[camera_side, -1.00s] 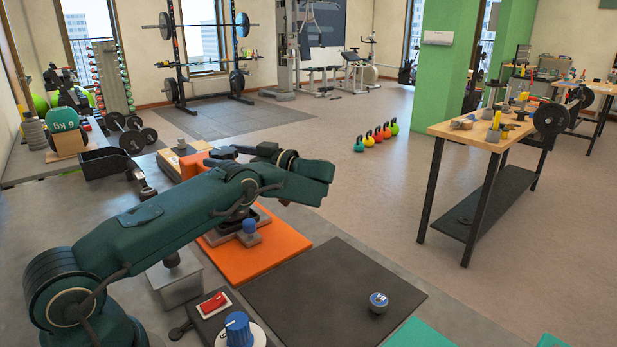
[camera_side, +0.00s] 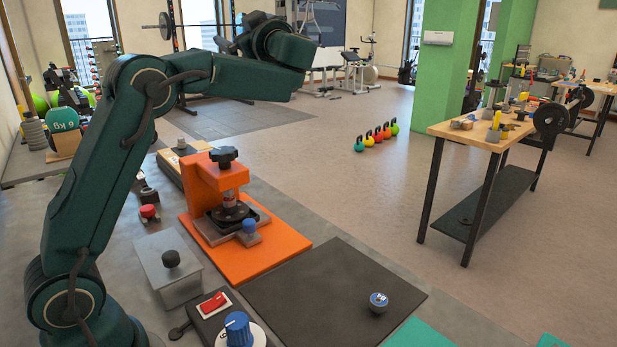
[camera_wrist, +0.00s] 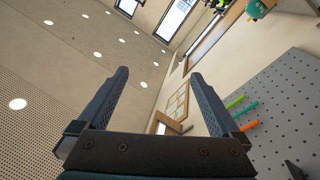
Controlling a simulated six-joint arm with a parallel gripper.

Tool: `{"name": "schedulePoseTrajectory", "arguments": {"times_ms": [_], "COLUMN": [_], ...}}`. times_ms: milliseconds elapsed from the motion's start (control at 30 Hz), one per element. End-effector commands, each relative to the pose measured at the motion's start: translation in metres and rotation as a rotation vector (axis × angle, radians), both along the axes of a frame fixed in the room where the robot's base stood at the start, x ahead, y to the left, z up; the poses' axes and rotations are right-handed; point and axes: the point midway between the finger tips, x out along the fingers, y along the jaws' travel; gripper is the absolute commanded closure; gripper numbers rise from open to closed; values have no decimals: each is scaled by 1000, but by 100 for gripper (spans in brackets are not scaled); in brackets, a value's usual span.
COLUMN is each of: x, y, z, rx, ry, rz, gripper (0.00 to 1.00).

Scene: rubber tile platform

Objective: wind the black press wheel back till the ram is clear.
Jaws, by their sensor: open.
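The black press wheel (camera_side: 223,155) sits on top of an orange press frame (camera_side: 205,180) in the side view. Below it the ram (camera_side: 231,197) points down at a dark round piece (camera_side: 230,212) in the press bed; I cannot tell whether there is a gap between them. My gripper (camera_wrist: 160,73) is open and empty in the wrist view, its two fingers wide apart and aimed at the ceiling and wall. In the side view my wrist is raised well above and to the right of the wheel, with the fingers not distinguishable. Nothing touches the wheel.
A blue knob (camera_side: 249,226) stands at the press's front. Nearby are a grey box with a black knob (camera_side: 171,258), a red button (camera_side: 149,211), a red switch (camera_side: 213,301) and a blue dial (camera_side: 237,328). A dark mat (camera_side: 320,290) holds one small round item (camera_side: 378,301).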

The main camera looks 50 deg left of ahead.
Motion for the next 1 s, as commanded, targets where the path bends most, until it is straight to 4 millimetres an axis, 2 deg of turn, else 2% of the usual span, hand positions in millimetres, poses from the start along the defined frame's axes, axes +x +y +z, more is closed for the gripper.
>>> {"name": "schedulePoseTrajectory", "arguments": {"times_ms": [33, 100, 233, 367, 467, 567, 667, 700, 833, 900, 1000], "x": [1, 6, 11, 7, -2, -19, -43, -54, -97, -121, -154], "y": [-10, -27, -71, -126, -173, -217, -252, -262, -279, -279, -273], "z": [23, 48, 81, 90, 76, 41, -12, -37, -121, -163, -212], "rx": [34, 80, 156, 211, 227, 214, 162, 131, -8, -101, -238], "ry": [-29, -52, -56, 1, 93, 235, 416, 499, 782, 931, 1121], "rz": [-96, -236, -510, -791, -1003, -1197, -1353, -1402, -1499, -1512, -1496], "gripper": [0, 0, 0, 0, 0, 0, 0, 0, 0, 0, 0]}}
